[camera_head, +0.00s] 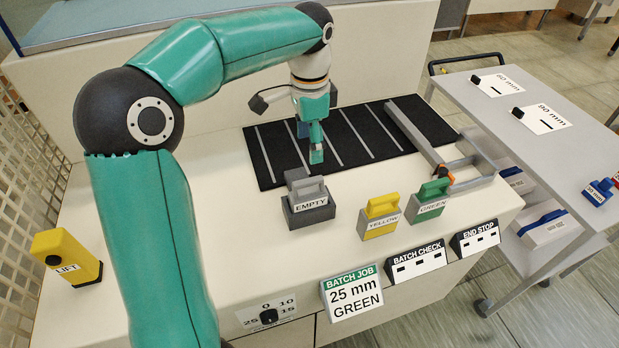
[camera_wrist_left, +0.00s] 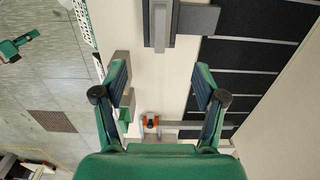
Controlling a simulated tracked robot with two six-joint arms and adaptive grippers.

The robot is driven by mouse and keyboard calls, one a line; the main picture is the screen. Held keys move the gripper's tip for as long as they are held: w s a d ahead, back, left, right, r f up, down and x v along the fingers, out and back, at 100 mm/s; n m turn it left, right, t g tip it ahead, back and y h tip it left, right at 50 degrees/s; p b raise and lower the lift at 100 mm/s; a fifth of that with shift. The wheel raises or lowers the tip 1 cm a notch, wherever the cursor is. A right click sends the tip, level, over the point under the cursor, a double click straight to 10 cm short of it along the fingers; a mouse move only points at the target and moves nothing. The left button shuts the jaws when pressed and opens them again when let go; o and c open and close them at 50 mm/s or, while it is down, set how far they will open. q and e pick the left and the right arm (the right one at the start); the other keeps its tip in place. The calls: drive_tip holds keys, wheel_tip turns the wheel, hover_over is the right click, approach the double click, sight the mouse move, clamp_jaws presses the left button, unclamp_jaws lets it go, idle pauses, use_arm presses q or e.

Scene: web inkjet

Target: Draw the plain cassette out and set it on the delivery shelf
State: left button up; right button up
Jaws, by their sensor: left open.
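A grey cassette with a handle, labelled EMPTY (camera_head: 308,208), stands on the cream counter; it has no colour stripe. I cannot tell for certain that it is the plain cassette. A yellow cassette (camera_head: 380,218) and a green cassette (camera_head: 430,203) stand to its right. My left gripper (camera_head: 311,140) points down over the striped black mat, behind the grey cassette. It is open and empty. In the left wrist view its fingers (camera_wrist_left: 161,80) are wide apart, and a grey block with a lighter handle (camera_wrist_left: 159,25) lies beyond the fingertips. I cannot identify the delivery shelf.
A grey rail frame with an orange piece (camera_head: 450,178) lies at the counter's right. A yellow LIFT block (camera_head: 68,257) stands at the left. A grey cart (camera_head: 545,125) is on the right. Signs line the front edge.

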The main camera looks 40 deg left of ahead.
sight(308, 193)
use_arm(q)
wheel_tip(308, 193, down, 15)
drive_tip(key=shift+s+a, duration=0.1)
idle(0.3)
drive_tip(key=shift+c, duration=0.2)
drive_tip(key=shift+r, duration=0.1)
clamp_jaws()
